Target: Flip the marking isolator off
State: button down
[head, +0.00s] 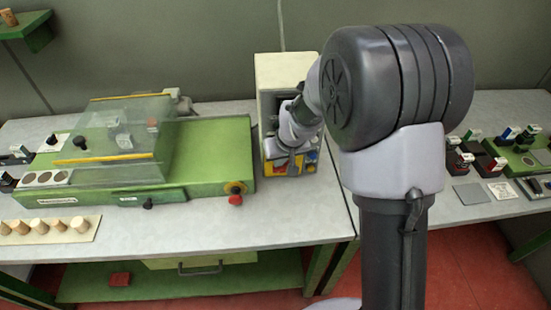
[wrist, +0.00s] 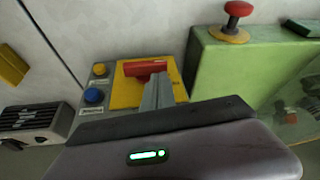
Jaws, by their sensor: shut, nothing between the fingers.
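The marking isolator is a red handle (wrist: 143,68) on a yellow plate (wrist: 125,95), lying roughly crosswise in the wrist view. In the head view the yellow plate (head: 271,168) shows low on the front of a beige cabinet (head: 285,68), partly behind my arm. My gripper (wrist: 158,82) is shut and empty. Its fingertips are at the right end of the red handle and overlap it in the wrist view; I cannot tell whether they touch. A label beside the handle is too small to read.
A blue button (wrist: 93,95) and a yellow button (wrist: 99,69) sit beside the plate. The green machine (head: 215,155) with a red mushroom button (head: 235,199) stands close to the cabinet. Cork stoppers (head: 42,226) lie at the left. Stamps (head: 485,155) stand on the right table.

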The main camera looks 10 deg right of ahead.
jog(key=shift+d+r, duration=0.1)
jog(key=shift+d, duration=0.35)
jog(key=shift+a+r+p, duration=0.2)
jog(key=shift+r+p, duration=0.1)
jog(key=shift+r, duration=0.05)
jog(key=shift+d+r, duration=0.1)
jog(key=shift+r, duration=0.3)
